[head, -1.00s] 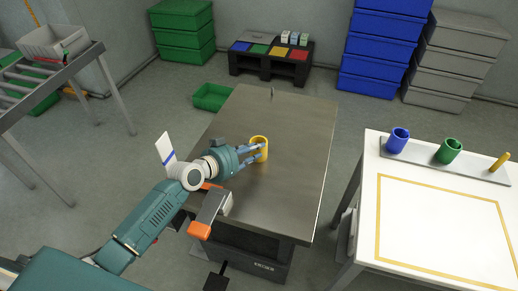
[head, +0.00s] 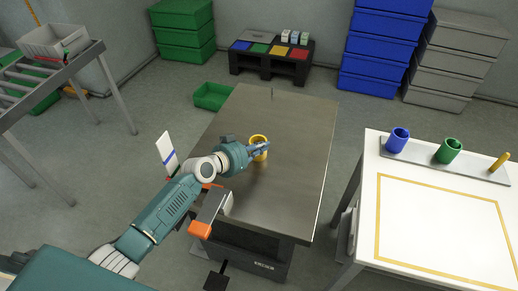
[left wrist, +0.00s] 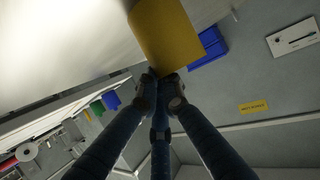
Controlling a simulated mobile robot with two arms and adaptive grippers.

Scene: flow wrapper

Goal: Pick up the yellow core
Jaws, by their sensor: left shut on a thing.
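The yellow core (head: 258,141) is a short hollow cylinder at the middle of the grey metal table (head: 290,160), with its open end up. My left gripper (head: 260,150) reaches in from the left, and its fingers are closed on the core, covering much of its side. In the left wrist view the yellow core (left wrist: 168,38) is at the top, against the closed fingertips (left wrist: 160,88). I cannot tell whether its bottom touches the table. My right gripper is not in view.
A white table (head: 440,215) at the right carries a rail with a blue core (head: 397,141), a green core (head: 448,152) and a thin yellow peg (head: 499,163). An orange-ended part (head: 200,230) sits at the metal table's near edge.

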